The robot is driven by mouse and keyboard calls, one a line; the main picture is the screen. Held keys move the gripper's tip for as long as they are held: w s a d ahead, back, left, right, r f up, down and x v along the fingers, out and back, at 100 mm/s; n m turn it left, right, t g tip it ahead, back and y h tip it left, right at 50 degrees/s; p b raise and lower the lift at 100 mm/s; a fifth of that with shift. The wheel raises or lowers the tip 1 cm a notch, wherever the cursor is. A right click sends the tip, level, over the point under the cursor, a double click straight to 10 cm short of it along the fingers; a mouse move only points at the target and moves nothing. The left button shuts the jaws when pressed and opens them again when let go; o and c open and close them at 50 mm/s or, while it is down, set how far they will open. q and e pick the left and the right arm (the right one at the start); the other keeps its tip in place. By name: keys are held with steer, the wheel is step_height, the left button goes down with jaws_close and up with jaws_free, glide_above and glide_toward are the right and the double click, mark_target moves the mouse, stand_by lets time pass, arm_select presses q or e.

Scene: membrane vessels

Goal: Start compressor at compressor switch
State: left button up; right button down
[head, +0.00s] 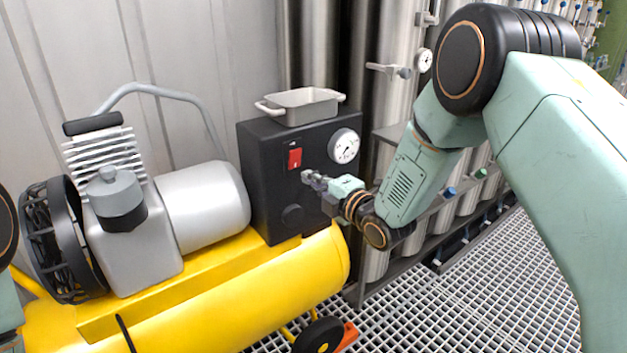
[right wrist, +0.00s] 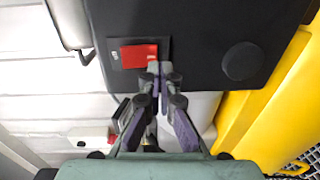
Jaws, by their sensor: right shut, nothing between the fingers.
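The compressor switch is a red rocker (head: 295,158) on the front of a black control box (head: 262,190), which stands at the right end of the yellow compressor (head: 200,300). My right gripper (head: 308,176) is shut and empty, just below and right of the red switch in the head view. In the right wrist view the red switch (right wrist: 138,55) lies right beyond the fingertips (right wrist: 160,68), which overlap its edge. I cannot tell whether they touch it. My left gripper is not in view.
A pressure gauge (head: 344,146) and a round black knob (head: 292,216) sit on the same box. A grey tray (head: 303,104) rests on top. Steel vessels and pipes (head: 400,60) stand behind on the right. Grated floor (head: 480,290) is open at lower right.

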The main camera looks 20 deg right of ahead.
steer(key=f+p+v, duration=0.2)
steer(key=p+v, duration=0.1)
steer(key=v, duration=0.7)
steer(key=shift+s, duration=0.1)
steer(key=shift+d, duration=0.1)
steer(key=s+f+m+g+h, duration=0.4)
steer(key=s+f+m+g, duration=0.4)
steer(key=s+f+m, duration=0.75)
steer(key=s+f+m+g+h+p, duration=0.1)
steer(key=s+f+m+g, duration=0.1)
steer(key=s, duration=1)
steer(key=s+f+m+g+p, duration=0.2)
steer(key=s+m+g, duration=0.3)
steer(key=s, duration=0.7)
steer(key=shift+d+f+g+h, duration=0.4)
steer(key=shift+f+g, duration=0.2)
